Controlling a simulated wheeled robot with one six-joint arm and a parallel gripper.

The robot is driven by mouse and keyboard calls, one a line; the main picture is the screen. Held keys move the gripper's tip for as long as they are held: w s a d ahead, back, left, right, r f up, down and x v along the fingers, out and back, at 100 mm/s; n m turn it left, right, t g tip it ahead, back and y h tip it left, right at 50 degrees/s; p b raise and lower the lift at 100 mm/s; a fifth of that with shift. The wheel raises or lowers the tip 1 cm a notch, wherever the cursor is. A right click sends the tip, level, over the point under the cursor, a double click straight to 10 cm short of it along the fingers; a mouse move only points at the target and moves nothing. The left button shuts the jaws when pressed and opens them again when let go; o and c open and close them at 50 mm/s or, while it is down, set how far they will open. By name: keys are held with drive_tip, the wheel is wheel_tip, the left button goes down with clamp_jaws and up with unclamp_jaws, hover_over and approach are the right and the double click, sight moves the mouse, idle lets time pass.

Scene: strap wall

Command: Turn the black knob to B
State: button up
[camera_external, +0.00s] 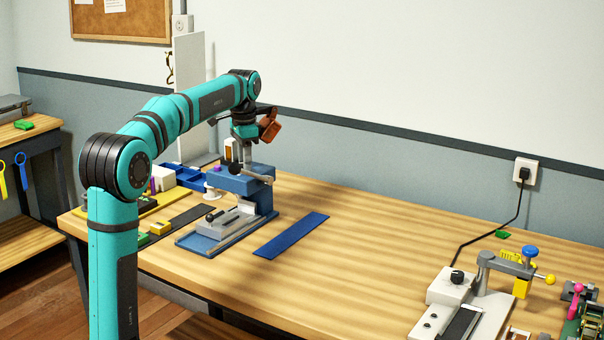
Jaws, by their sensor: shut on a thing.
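A round black knob (457,277) stands on top of a white device (446,292) at the front right of the table. No letter marks can be made out beside it. My gripper (237,164) is far to its left, pointing down at the top of a blue bench machine (243,180). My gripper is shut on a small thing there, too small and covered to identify. A dark and grey bar or lever shows right by the fingertips. The black knob on the white device stands clear of my gripper.
A grey arm with a blue ball (530,251) and a yellow block (521,287) rises behind the white device. A black cord runs to a wall socket (526,172). A blue strip (291,235) lies mid-table. Blue bins (186,177) stand at the left. The table's centre right is clear.

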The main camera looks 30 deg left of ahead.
drive_tip(key=n, duration=1.1)
idle(0.3)
drive_tip(key=shift+r+n, duration=0.1)
drive_tip(key=shift+n, duration=0.3)
drive_tip(key=o, duration=1)
drive_tip(key=shift+c, duration=0.2)
wheel_tip(320, 180, up, 17)
drive_tip(key=shift+r, duration=0.15)
